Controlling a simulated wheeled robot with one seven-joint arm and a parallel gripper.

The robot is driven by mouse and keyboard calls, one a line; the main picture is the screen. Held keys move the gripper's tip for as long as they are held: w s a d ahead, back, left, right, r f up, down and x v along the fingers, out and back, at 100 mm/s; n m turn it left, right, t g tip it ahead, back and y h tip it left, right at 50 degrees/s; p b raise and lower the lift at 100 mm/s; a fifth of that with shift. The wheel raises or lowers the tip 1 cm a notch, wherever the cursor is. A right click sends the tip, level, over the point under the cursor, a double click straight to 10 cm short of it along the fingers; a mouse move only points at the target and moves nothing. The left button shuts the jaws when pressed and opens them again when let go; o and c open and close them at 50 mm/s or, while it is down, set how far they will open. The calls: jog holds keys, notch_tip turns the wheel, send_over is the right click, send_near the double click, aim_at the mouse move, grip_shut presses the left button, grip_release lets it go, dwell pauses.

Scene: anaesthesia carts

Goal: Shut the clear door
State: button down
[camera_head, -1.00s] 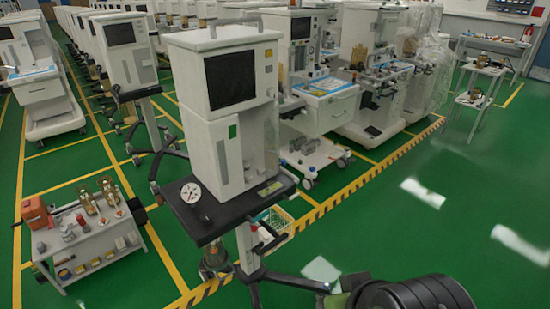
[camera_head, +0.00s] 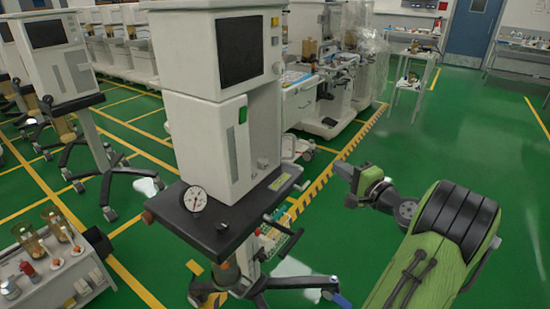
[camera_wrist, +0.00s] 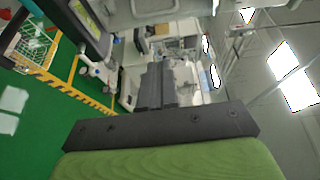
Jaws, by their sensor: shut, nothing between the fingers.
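A white anaesthesia machine (camera_head: 200,145) with a dark screen stands on a black-topped wheeled stand (camera_head: 215,220) in the middle of the head view. A clear door is hard to make out. A pale, see-through-looking panel (camera_head: 265,130) shows on the machine's right side, and I cannot tell its angle or how far open it is. My gripper (camera_head: 347,183) is to the right of the machine, apart from it, with floor showing between them. It is shut and empty. In the wrist view, the dark fingers (camera_wrist: 168,84) point towards blurred machines.
A round gauge (camera_head: 195,199) sits on the stand's black top. A low cart with small parts (camera_head: 60,270) is at the lower left. Other machines (camera_head: 325,85) stand behind. Green floor (camera_head: 460,130) is open at the right.

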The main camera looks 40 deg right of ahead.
jog(key=w+b, duration=0.1)
jog(key=w, duration=1.2)
jog(key=shift+a, duration=0.35)
jog(key=shift+a, duration=0.15)
